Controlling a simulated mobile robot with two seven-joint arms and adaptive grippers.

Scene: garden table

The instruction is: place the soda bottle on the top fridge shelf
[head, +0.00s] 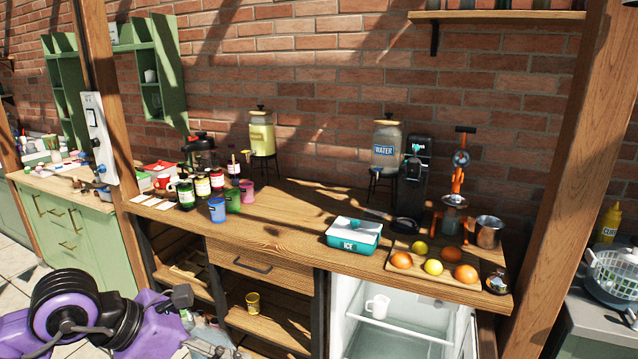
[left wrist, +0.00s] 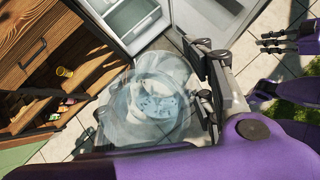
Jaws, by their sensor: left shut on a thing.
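A clear, see-through bottle (left wrist: 155,105) fills the middle of the left wrist view, seen end-on with its ribbed base showing. My left gripper (left wrist: 207,92) is shut on it from the right side. In the head view only a grey, see-through patch shows at the bottom edge beside my purple left arm, so the bottle is hardly visible there. The fridge also shows in the left wrist view (left wrist: 112,22). My right gripper (left wrist: 285,42) seems visible at upper right, its jaw state unclear.
The wooden counter (head: 300,215) above the fridge holds a teal ice box (head: 352,236), a tray of fruit (head: 410,273), coloured cups and drink dispensers. Open wooden shelves with a yellow cup (head: 253,303) stand left of the fridge. The top shelf's right part looks clear.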

